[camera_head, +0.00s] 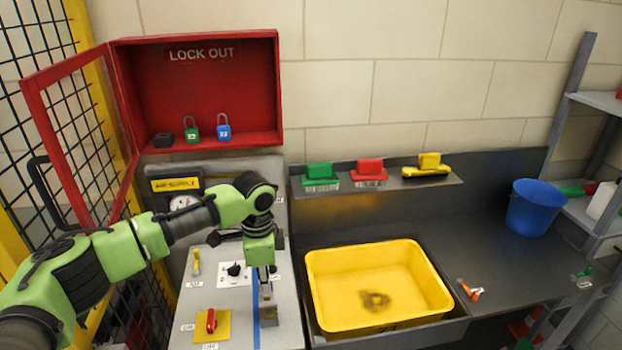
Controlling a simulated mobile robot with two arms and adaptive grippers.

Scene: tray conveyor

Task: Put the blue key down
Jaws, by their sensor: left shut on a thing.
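My left gripper (267,292) points down over the right edge of the grey panel (215,320), close to a blue stripe. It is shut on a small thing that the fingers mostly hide. It fits the blue key, but I cannot make out the key's shape or colour. I cannot tell whether it touches the panel. My right gripper is not in view.
The open red lockout box (205,95) holds a green padlock (191,133) and a blue padlock (224,131). A yellow tub (325,262) stands right of my gripper. Brushes lie on the ledge behind. A blue bucket (533,210) stands farther right; the dark counter (450,240) is mostly clear.

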